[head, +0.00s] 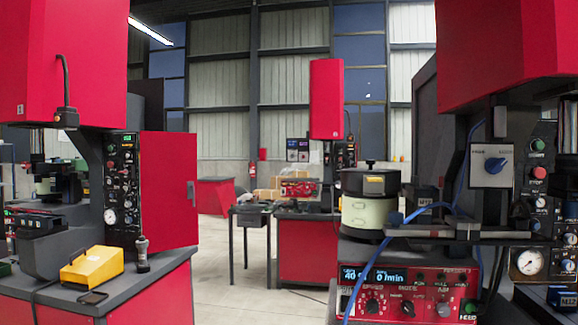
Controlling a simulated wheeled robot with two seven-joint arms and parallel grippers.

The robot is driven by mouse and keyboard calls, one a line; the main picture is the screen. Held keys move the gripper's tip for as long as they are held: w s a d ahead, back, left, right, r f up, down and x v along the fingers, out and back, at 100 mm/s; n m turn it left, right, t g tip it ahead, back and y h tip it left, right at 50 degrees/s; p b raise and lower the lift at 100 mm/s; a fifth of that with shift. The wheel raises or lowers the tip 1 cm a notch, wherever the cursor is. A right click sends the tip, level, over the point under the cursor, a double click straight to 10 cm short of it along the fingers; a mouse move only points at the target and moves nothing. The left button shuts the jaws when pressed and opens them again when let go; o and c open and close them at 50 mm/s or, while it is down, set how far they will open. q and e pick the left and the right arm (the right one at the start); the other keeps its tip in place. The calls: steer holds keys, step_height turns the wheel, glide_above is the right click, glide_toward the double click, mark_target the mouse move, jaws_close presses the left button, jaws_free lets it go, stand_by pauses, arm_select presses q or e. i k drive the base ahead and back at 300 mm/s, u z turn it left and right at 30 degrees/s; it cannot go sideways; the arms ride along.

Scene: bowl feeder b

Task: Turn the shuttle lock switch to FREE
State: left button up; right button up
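A grey box with a blue rotary knob (495,165) is mounted at the upper right, on the front of the near red machine (500,45). It looks like the shuttle lock switch, but its lettering is too small to read. The blue knob's pointer direction cannot be made out for certain. Neither of my grippers shows in the head view.
Below the knob, a dark horizontal rail (460,231), a bowl feeder (366,212) and a red control panel (410,290) stick out, with a blue hose looping past. A second red machine (60,60) stands left. The grey floor (240,295) between is clear.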

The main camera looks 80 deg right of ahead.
mark_target(493, 165)
steer(key=i, duration=0.6)
steer(key=z, duration=2.95)
